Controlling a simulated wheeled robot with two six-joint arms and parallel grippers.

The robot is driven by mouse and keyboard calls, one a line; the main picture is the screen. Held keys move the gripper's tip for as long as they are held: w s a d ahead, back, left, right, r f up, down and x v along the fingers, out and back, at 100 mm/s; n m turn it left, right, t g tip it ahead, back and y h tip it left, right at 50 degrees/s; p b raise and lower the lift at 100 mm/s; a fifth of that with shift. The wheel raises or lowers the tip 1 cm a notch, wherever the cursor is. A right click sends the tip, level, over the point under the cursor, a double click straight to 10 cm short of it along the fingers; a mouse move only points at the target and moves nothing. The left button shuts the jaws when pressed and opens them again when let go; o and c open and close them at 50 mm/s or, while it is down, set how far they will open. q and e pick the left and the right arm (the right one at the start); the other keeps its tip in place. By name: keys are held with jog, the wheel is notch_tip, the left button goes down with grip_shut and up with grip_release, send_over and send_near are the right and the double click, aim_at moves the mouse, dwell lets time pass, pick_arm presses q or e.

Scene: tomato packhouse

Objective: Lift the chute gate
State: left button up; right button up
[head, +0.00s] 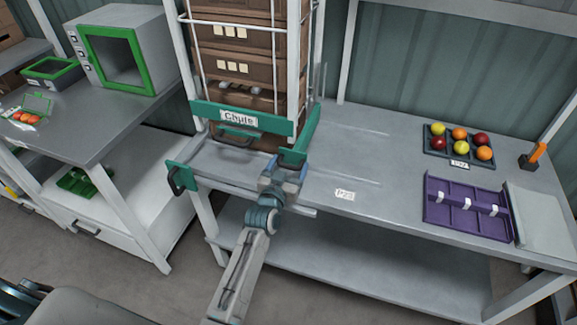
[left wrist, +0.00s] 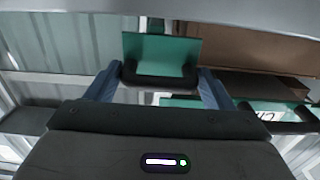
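The chute (head: 241,116) is a tall white frame of stacked brown crates with a green labelled crossbar. Which one is the gate is unclear. My left gripper (head: 287,167) is at the right-hand plate. In the left wrist view its blue fingers (left wrist: 160,88) stand apart on either side of a dark handle (left wrist: 160,78); contact is unclear. My right gripper is out of view.
The grey bench (head: 385,185) right of the chute is largely clear. It holds a fruit tray (head: 459,155), a purple divided tray (head: 465,205) and an orange-handled tool (head: 535,157). A green-framed box (head: 120,50) stands on the left table (head: 100,115).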

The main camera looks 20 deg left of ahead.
pick_arm(q)
jog(key=c, duration=0.8)
jog(key=shift+r+p, duration=0.4)
jog(key=shift+r, duration=0.05)
jog(key=shift+c, duration=0.2)
notch_tip(320, 180, up, 10)
jog(key=p, duration=0.7)
jog(key=shift+r+p, duration=0.15)
jog(key=shift+p, duration=0.25)
jog(key=o, duration=1.3)
